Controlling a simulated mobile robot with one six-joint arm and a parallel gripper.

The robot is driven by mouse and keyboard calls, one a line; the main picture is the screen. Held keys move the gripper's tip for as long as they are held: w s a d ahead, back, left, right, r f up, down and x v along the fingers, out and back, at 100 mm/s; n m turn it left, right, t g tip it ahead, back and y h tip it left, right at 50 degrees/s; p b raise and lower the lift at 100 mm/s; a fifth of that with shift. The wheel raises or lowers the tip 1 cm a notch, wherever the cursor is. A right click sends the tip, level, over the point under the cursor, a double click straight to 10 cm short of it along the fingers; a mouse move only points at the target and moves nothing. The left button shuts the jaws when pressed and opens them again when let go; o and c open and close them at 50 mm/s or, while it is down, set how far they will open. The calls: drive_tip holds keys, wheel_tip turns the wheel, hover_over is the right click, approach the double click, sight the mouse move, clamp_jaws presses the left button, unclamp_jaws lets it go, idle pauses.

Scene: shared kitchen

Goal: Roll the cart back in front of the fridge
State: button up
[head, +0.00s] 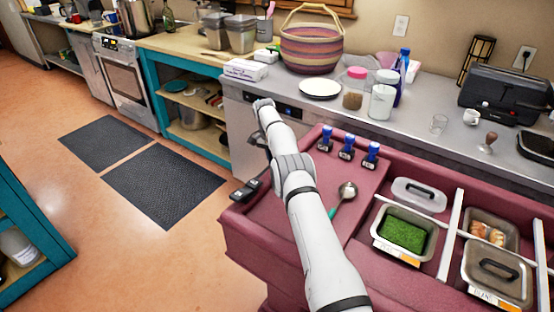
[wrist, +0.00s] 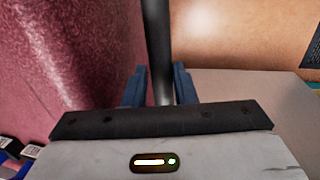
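The cart (head: 265,215) is dark red and stands at the lower right of the head view, close along the counter. Its red side wall also fills the left of the wrist view (wrist: 60,70). My arm reaches over the cart toward its far left side, and my gripper is mostly hidden there in the head view. In the wrist view my gripper (wrist: 160,88) has its blue fingers on both sides of a dark bar, the cart handle (wrist: 159,45), with no clear gap. I cannot make out the fridge.
The counter (head: 430,125) runs behind. Dark mats (head: 165,185) lie on open floor (head: 110,245) at left. A teal shelf unit (head: 35,225) stands lower left.

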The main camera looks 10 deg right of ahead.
drive_tip(key=o, duration=0.4)
drive_tip(key=shift+d, duration=0.1)
drive_tip(key=shift+r, duration=0.15)
wheel_tip(320, 180, up, 9)
drive_tip(key=p, duration=0.3)
drive_tip(key=shift+r+p, duration=0.4)
drive_tip(key=shift+p, duration=0.2)
